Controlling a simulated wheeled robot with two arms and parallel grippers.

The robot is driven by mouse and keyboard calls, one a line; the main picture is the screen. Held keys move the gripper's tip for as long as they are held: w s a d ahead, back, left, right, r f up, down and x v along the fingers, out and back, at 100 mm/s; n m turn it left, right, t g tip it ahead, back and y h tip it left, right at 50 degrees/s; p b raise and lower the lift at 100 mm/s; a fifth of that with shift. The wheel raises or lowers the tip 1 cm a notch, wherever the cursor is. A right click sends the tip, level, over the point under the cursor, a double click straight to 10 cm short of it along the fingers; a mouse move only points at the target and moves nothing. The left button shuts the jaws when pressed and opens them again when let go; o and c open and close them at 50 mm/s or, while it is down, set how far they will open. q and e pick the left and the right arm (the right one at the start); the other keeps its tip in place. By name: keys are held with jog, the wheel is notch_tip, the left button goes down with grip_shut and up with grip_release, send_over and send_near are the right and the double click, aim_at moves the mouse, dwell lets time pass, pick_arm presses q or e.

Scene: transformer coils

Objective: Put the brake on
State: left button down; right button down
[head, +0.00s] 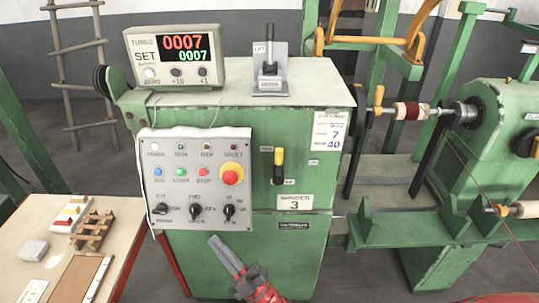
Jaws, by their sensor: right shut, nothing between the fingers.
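A green winder cabinet (255,230) stands in the middle. On its front is a lever with a yellow grip (279,156) in a black slot, with small labels beside it that I cannot read; its grip is at the upper part. On the cabinet top a black-handled lever (270,62) stands upright on a grey plate. I cannot tell from the labels which one is the brake. My right gripper (215,241) is shut and empty, low in front of the cabinet, below and left of the yellow-gripped lever and apart from it. My left gripper is not in view.
A grey control panel (197,224) with lamps, buttons, a red stop knob (232,173) and switches hangs at the cabinet's left. A green winding machine (500,130) with a spindle stands right. A cluttered table (30,225) is at left.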

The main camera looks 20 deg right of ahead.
jog(key=w+a+n+g+h+p, duration=0.2)
jog(key=w+g+h+p, duration=0.15)
jog(key=w+h, duration=0.45)
jog(key=s+d+r+m+h+p, duration=0.1)
jog(key=d+r+m+h+p, duration=0.2)
jog(key=d+r+h, duration=0.5)
jog(key=d+m+h, duration=0.1)
jog(key=d+h, duration=0.2)
jog(key=h, duration=0.2)
jog(key=shift+s+d+r, duration=0.15)
jog(key=shift+r, duration=0.1)
jog(key=shift+g, duration=0.25)
